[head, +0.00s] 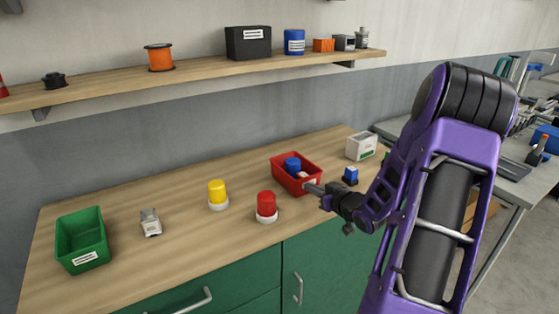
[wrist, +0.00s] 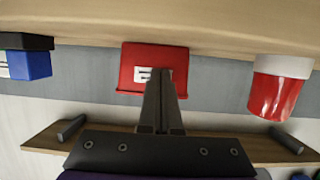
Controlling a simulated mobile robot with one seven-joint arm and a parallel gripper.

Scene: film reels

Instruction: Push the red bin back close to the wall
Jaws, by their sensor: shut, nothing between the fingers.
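The red bin (head: 284,180) stands upright on the wooden worktop, a short gap from the grey wall behind it. A blue item (head: 292,164) with a pale part lies inside. My gripper (head: 309,187) is shut and empty, with its fingertips at the bin's labelled front face. The wrist view is upside down; there the fingers (wrist: 164,75) cover part of the white label on the bin (wrist: 136,67). I cannot tell whether the tips touch the bin.
A red-topped jar (head: 266,206) and a yellow-topped jar (head: 217,194) stand left of the bin. A small blue block (head: 350,175) and a white box (head: 361,146) are to its right. A green bin (head: 82,240) is far left. A loaded shelf (head: 200,73) hangs above.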

